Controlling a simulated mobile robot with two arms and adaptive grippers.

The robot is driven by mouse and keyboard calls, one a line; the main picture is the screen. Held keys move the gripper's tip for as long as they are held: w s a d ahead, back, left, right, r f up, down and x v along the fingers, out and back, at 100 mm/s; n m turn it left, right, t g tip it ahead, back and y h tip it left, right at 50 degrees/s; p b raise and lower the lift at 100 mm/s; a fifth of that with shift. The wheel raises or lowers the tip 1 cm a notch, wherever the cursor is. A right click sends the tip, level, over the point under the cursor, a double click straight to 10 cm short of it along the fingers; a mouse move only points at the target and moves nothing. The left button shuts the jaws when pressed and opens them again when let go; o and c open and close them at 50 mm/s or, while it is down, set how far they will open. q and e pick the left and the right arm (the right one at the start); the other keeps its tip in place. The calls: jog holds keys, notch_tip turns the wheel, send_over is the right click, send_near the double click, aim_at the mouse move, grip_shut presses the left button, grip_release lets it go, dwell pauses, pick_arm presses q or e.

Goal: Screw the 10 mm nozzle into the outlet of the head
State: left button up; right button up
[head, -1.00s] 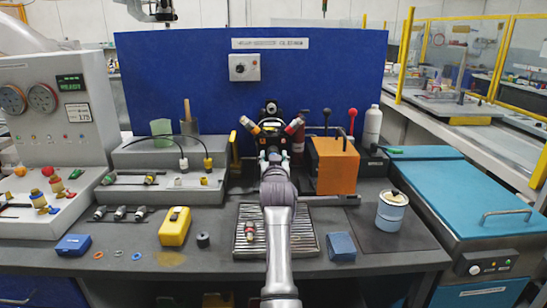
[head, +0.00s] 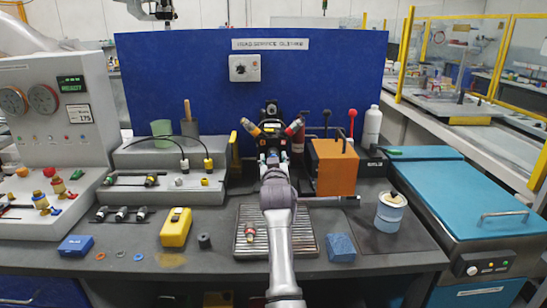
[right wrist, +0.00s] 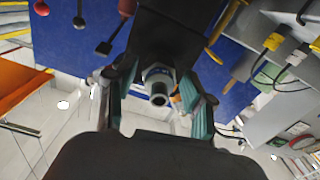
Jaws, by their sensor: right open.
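The black head (head: 270,128), with one yellow-banded and one red-banded side arm, is mounted before the blue panel. My right gripper (head: 273,158) is just below it. In the right wrist view, the fingers of my right gripper (right wrist: 160,98) stand apart on both sides of a round metal tube end with a hex collar (right wrist: 158,87) under the head's black body. I cannot tell whether this is the bare outlet or a nozzle in it. Several nozzles (head: 120,214) lie in a rack at left; their sizes are unreadable. My left gripper (head: 160,10) appears raised at the top edge.
A slatted tray (head: 305,240) under my right arm bears a small brass-and-red fitting (head: 250,233). An orange box (head: 333,167) stands close right of the head. A yellow device (head: 175,228), a blue block (head: 341,248) and a can (head: 390,212) stand on the bench.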

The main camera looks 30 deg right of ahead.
jog(key=n+p, duration=0.3)
jog(key=n, duration=0.1)
jog(key=shift+r+n, duration=0.15)
jog(key=shift+n, duration=0.15)
jog(key=n+p, duration=0.2)
jog(key=n, duration=0.2)
jog(key=shift+n+p, duration=0.6)
jog(key=shift+n, duration=0.4)
jog(key=shift+n+p, duration=0.6)
jog(key=shift+n, duration=0.2)
jog(key=n+p, duration=0.3)
jog(key=n, duration=0.2)
jog(key=n+p, duration=0.2)
jog(key=n, duration=0.2)
jog(key=shift+n, duration=0.3)
jog(key=shift+n+p, duration=0.35)
jog(key=shift+n, duration=0.05)
